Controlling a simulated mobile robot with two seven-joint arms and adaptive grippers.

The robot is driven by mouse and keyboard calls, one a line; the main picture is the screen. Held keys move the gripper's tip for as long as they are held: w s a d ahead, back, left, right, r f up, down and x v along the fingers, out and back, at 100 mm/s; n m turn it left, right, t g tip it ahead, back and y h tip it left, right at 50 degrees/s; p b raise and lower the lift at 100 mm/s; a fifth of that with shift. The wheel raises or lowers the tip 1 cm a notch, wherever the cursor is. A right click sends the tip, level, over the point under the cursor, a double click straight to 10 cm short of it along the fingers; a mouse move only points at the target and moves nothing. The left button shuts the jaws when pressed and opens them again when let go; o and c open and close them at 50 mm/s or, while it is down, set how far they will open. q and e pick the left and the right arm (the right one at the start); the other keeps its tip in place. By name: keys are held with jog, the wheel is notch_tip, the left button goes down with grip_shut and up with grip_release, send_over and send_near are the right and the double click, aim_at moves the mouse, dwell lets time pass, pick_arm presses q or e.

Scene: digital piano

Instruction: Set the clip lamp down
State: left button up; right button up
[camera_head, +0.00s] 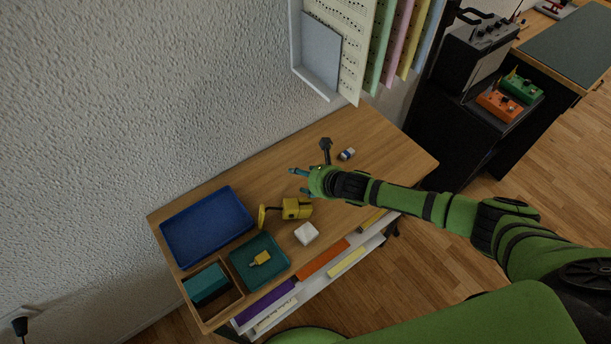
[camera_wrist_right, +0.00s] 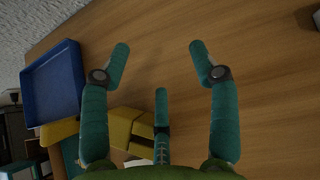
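The yellow clip lamp (camera_head: 296,209), with a blocky body and a thin dark arm leading to a yellow head at its left, rests on the wooden tabletop (camera_head: 385,150). My right gripper (camera_head: 297,180) is just beyond the lamp, its teal fingers pointing left. In the right wrist view the fingers (camera_wrist_right: 158,52) are spread with bare tabletop between their tips. Part of the yellow lamp (camera_wrist_right: 120,128) shows there behind the left and middle fingers, which partly hide it. I see no grip on it. My left gripper is not in view.
A blue tray (camera_head: 207,222) lies left of the lamp, with a teal tray (camera_head: 245,257) in front. A white block (camera_head: 306,233), a dark upright object (camera_head: 326,146) and a small white-and-blue item (camera_head: 346,154) stand nearby. The tabletop's right end is clear. Sheet music (camera_head: 345,45) hangs above.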

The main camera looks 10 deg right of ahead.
jog(key=shift+r, duration=0.1)
jog(key=shift+r+p, duration=0.4)
jog(key=shift+s+r, duration=0.1)
jog(key=shift+r, duration=0.2)
jog(key=v, duration=1.1)
jog(key=shift+s+d, duration=0.15)
jog(key=shift+s, duration=0.15)
